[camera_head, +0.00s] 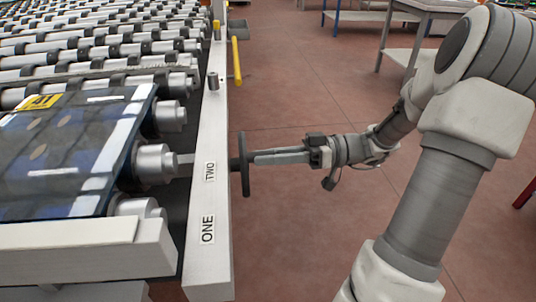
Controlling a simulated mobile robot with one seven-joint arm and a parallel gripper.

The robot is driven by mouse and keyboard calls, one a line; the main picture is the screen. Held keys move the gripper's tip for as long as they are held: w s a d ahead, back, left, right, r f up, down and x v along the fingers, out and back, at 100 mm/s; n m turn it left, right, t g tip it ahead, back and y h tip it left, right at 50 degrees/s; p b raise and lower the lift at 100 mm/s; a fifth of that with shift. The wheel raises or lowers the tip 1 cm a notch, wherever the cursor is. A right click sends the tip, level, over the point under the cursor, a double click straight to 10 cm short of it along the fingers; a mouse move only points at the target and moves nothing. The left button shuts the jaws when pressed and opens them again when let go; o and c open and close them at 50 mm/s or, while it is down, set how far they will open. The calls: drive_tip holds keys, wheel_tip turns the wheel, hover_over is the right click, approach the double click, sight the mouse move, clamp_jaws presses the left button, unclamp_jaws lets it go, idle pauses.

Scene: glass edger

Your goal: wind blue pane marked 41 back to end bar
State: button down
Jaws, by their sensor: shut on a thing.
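The blue pane (65,150) lies flat on the rollers at the near left, with a yellow label marked 41 (40,102) on its far left corner. Its near edge is close to the white end bar (80,250); I cannot tell if they touch. A dark handwheel (240,165) stands on the outer side of the white side rail, level with the label TWO, and its shaft runs through to a roller. My gripper (250,158) reaches in from the right and is shut on the handwheel at its rim. The fingertips are partly hidden at the wheel.
The white side rail (212,130) carries the labels ONE and TWO. A yellow handle (236,62) and a metal peg (213,80) stand farther along it. More rollers (100,40) stretch away behind the pane.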

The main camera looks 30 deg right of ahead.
drive_tip(key=c, duration=0.7)
unclamp_jaws()
drive_tip(key=shift+d, duration=0.1)
drive_tip(key=p+v, duration=0.4)
drive_tip(key=v, duration=1.3)
drive_tip(key=shift+s+d, duration=0.1)
